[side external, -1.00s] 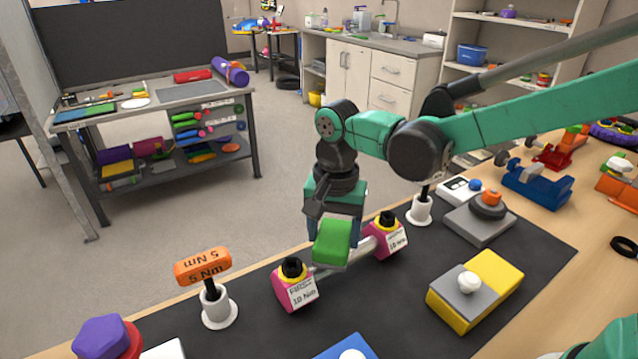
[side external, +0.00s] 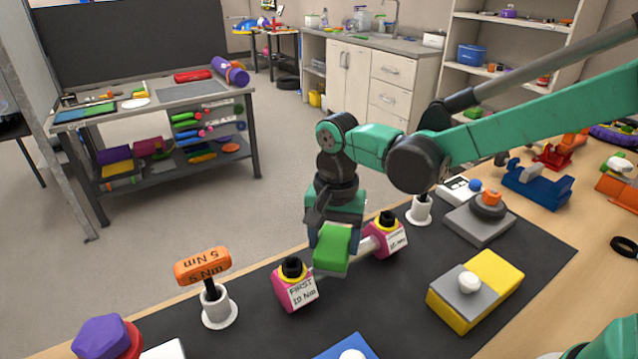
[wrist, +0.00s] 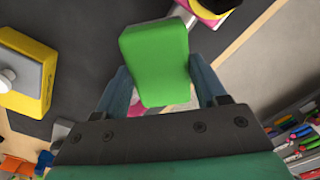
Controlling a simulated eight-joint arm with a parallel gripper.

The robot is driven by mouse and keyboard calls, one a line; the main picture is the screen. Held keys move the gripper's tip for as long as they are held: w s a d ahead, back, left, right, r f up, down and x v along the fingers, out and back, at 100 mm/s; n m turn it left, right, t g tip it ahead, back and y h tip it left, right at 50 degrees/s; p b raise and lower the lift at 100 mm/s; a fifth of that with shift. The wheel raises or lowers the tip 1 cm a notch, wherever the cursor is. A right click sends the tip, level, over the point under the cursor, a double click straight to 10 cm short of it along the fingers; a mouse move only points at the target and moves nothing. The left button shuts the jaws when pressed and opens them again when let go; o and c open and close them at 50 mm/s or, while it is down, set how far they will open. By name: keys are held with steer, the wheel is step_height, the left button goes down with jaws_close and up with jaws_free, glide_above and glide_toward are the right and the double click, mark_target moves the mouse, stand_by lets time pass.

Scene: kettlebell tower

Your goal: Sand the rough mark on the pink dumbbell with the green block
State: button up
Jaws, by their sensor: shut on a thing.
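The pink dumbbell lies on the black mat (side external: 390,300), with a pink head (side external: 297,290) at the left and another (side external: 385,240) at the right, joined by a pale bar. My gripper (side external: 333,232) is shut on the green block (side external: 332,252) and holds it over the bar, between the two heads. The block also fills the middle of the wrist view (wrist: 155,60), between my fingers. Whether it touches the bar cannot be told. The rough mark is not visible; the block hides part of the bar.
An orange-handled tool (side external: 203,268) stands in a white holder at the left. A yellow block with a grey top and white knob (side external: 475,290) lies at the right. A grey plate with a black and orange piece (side external: 483,218) sits behind it. Mat lies bare between.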

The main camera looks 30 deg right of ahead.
mark_target(334, 242)
steer(key=shift+r, duration=3.95)
steer(key=s+d+r+m, duration=0.2)
steer(key=s+r+m, duration=0.25)
steer(key=s, duration=0.25)
steer(key=s+d+r+m, duration=0.1)
steer(key=s+r+m, duration=0.2)
steer(key=s+m, duration=0.35)
steer(key=f, duration=0.6)
steer(key=s+f+n, duration=0.1)
steer(key=f, duration=0.6)
steer(key=f+n, duration=0.1)
steer(key=f, duration=0.6)
steer(key=shift+s+d, duration=0.1)
steer(key=shift+s, duration=0.1)
steer(key=shift+f, duration=0.1)
steer(key=o, duration=1.4)
steer(key=shift+c, duration=0.2)
